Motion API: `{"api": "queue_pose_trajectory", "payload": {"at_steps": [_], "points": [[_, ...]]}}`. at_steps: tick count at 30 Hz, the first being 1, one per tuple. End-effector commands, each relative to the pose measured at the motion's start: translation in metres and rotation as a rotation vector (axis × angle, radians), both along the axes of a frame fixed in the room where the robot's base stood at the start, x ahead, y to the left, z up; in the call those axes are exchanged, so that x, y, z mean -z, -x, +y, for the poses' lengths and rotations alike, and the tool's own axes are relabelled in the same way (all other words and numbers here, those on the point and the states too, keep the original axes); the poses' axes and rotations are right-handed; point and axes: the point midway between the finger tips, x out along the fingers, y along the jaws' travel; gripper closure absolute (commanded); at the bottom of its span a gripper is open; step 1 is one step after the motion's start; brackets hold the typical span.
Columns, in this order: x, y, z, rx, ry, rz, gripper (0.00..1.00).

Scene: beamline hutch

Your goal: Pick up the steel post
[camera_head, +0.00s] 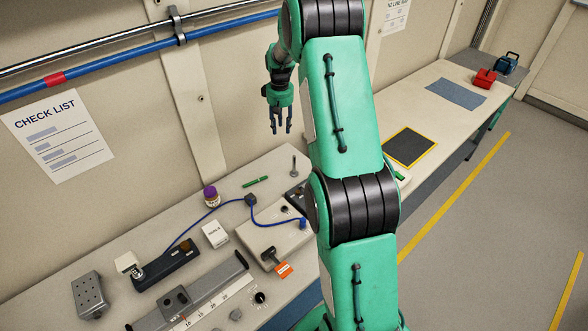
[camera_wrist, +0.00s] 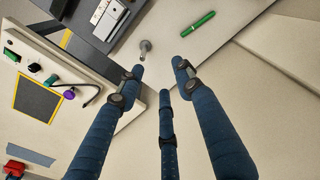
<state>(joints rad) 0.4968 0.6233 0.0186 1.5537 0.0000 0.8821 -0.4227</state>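The steel post (camera_head: 293,166) is a slim grey post standing upright on the bench near the wall, left of my arm in the head view. In the wrist view the steel post (camera_wrist: 145,47) is seen from above, just past the tip of the left finger and apart from it. My gripper (camera_head: 281,130) hangs in the air, fingers down, above the bench. In the wrist view my gripper (camera_wrist: 159,72) has its blue-grey fingers spread, with nothing between them.
A green pen (camera_head: 255,181) lies near the post, and a purple-capped jar (camera_head: 211,196) stands further left. A white box (camera_head: 215,235), blue cable and instruments crowd the near bench. A yellow-edged dark mat (camera_head: 411,147) and red object (camera_head: 484,79) are on the far bench.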

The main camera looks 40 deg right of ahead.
Motion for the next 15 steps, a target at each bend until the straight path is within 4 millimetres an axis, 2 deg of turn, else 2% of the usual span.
{"api": "queue_pose_trajectory", "payload": {"at_steps": [1, 7, 10, 15], "points": [[0.013, -0.001, -0.012, 0.005, -0.005, 0.011, 0.64], [0.061, -0.005, -0.049, 0.01, -0.019, 0.037, 0.64], [0.078, -0.005, -0.062, 0.011, -0.025, 0.047, 0.64], [0.095, -0.004, -0.074, 0.012, -0.03, 0.055, 0.64]]}}
